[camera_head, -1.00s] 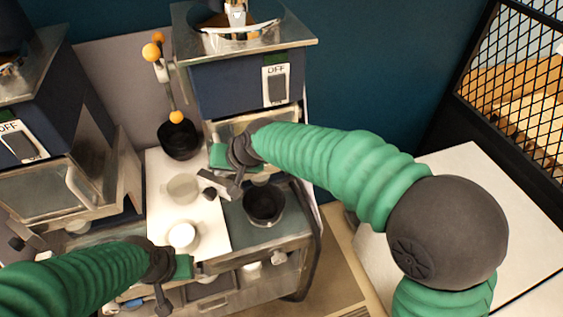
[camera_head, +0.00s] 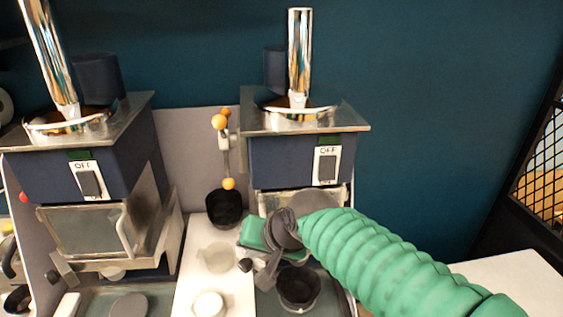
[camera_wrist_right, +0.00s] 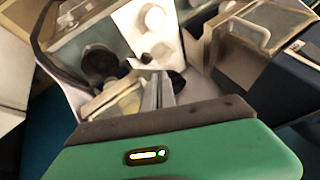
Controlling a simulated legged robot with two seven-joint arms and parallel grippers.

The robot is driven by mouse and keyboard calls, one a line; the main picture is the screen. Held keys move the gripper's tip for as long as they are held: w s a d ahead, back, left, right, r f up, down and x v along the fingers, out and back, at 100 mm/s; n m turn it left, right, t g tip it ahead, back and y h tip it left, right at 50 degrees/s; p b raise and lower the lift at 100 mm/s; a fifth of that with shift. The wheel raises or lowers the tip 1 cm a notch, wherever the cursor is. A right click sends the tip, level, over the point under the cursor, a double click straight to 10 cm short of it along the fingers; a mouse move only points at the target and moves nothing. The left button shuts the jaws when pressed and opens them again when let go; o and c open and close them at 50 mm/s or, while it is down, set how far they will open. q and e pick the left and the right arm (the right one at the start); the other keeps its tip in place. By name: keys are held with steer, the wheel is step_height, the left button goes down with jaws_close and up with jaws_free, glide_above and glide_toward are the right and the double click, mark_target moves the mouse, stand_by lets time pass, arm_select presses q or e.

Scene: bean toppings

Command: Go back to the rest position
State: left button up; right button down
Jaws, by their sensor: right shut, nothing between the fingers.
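My right gripper (camera_head: 264,272) is shut and empty. In the head view it hangs in front of the right machine (camera_head: 300,160), above the counter, beside a black cup (camera_head: 299,288). In the right wrist view its shut fingers (camera_wrist_right: 158,90) point toward the white board and the cups, apart from them. My right arm comes in from the lower right. My left gripper does not show in the head view now.
The left machine (camera_head: 85,165) stands at the left with its front door shut. A white board (camera_head: 190,290) between the machines bears a clear cup (camera_head: 218,257), a white cup (camera_head: 208,304) and a dark pot (camera_head: 224,207). A white table (camera_head: 515,280) and a mesh panel (camera_head: 545,165) are at the right.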

steer(key=s+d+f+g+h+b, duration=0.15)
steer(key=d+f+b, duration=0.25)
steer(key=d+f, duration=0.65)
steer(key=s+d+f+t+h+b, duration=0.15)
steer(key=d+f+b, duration=0.25)
steer(key=d+f, duration=0.65)
steer(key=s+d+f+g+b, duration=0.1)
steer(key=s+d+f, duration=0.1)
steer(key=f, duration=0.3)
steer(key=s+d+f+h+b, duration=0.1)
steer(key=s+d+f+b, duration=0.1)
steer(key=s+f, duration=0.3)
steer(key=s+d+f+g+h+b, duration=0.1)
steer(key=s+d+f+b, duration=0.1)
steer(key=f, duration=0.4)
steer(key=shift+s+d+f+g, duration=0.3)
steer(key=shift+s+d+f, duration=0.05)
steer(key=shift+s+d, duration=0.5)
steer(key=shift+w, duration=0.15)
